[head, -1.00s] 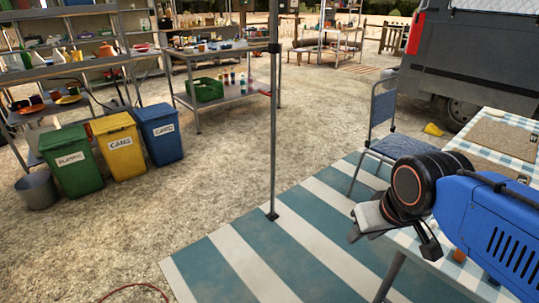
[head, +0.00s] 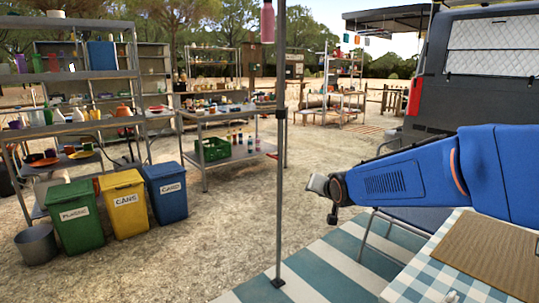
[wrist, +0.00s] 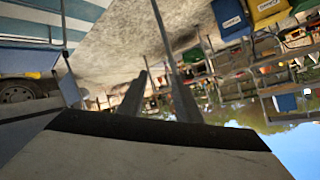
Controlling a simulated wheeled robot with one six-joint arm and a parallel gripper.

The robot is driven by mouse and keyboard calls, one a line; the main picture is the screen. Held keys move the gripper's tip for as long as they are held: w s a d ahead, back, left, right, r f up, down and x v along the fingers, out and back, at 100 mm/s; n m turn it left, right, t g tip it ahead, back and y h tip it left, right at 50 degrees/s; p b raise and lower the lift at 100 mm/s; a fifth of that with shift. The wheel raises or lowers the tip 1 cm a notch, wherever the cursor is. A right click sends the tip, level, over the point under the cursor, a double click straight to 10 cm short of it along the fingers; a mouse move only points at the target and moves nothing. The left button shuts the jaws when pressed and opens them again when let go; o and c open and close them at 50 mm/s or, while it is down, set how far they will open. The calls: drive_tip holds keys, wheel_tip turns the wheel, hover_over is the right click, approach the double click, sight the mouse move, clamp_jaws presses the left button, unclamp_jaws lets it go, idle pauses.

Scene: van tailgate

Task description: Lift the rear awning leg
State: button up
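The rear awning leg (head: 281,170) is a thin grey upright pole with a dark collar partway up. Its small dark foot (head: 278,282) rests at the edge of the striped mat. My gripper (head: 320,190) is just right of the leg in the head view, apart from it in the picture. In the wrist view, which is upside down, the two dark fingers of my gripper (wrist: 160,75) are spread with nothing between them. The leg (wrist: 163,35) runs down to the right finger and partly disappears behind it. I cannot tell how far away it is.
A checked table (head: 410,285) with a brown mat stands at the lower right, with a blue chair (head: 408,222) behind it. Labelled bins (head: 122,205) and shelves stand left. A pink bottle (head: 268,22) shows beside the leg's top. Gravel between is clear.

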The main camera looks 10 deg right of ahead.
drive_tip(key=w+a+m+t+y, duration=0.1)
drive_tip(key=w+a+t, duration=0.1)
drive_tip(key=w, duration=1.2)
drive_tip(key=w+a+m+t+y, duration=0.1)
drive_tip(key=w+a+m+t, duration=0.1)
drive_tip(key=w, duration=1.2)
drive_tip(key=w+a+f+m+t+y, duration=0.1)
drive_tip(key=w+a+t, duration=0.2)
drive_tip(key=w, duration=1.1)
drive_tip(key=shift+w+a+t+y, duration=0.15)
drive_tip(key=shift+w+a, duration=0.05)
drive_tip(key=shift+a, duration=0.35)
drive_tip(key=shift+w+a+t+y, duration=0.15)
drive_tip(key=shift+a, duration=0.4)
drive_tip(key=shift+w+a+r, duration=0.1)
drive_tip(key=shift+w+r, duration=0.1)
drive_tip(key=shift+w, duration=0.45)
drive_tip(key=shift+c, duration=0.3)
